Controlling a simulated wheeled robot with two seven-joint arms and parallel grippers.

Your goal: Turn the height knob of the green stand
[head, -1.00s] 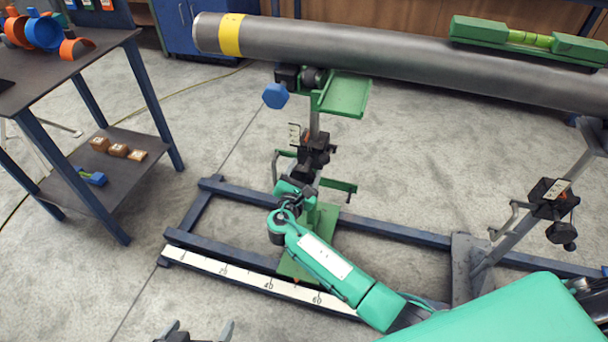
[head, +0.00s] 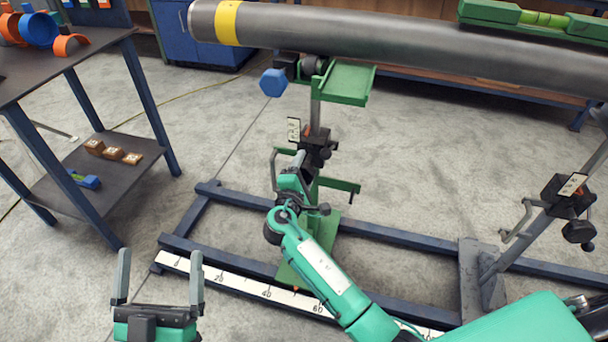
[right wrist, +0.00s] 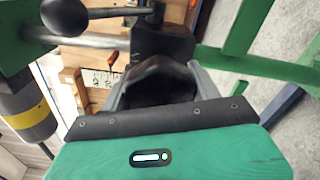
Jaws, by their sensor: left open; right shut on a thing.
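The green stand (head: 346,83) holds up the grey pipe near its yellow band. Its post carries a black clamp block and rises from a green foot on the blue floor frame. My right gripper (head: 297,172) is at the post, just below the black block. In the right wrist view its fingers are shut on the dark, faceted height knob (right wrist: 158,84), which the gripper hides in the head view. My left gripper (head: 158,285) is open and empty at the bottom left, fingers pointing up, well apart from the stand.
The grey pipe (head: 400,48) spans the top, with a green level (head: 535,18) on it. A second stand (head: 566,195) is at right. A scale strip (head: 235,281) lies along the floor frame. A dark table (head: 70,70) stands at left. A black ball-ended lever (right wrist: 64,15) is beside the knob in the wrist view.

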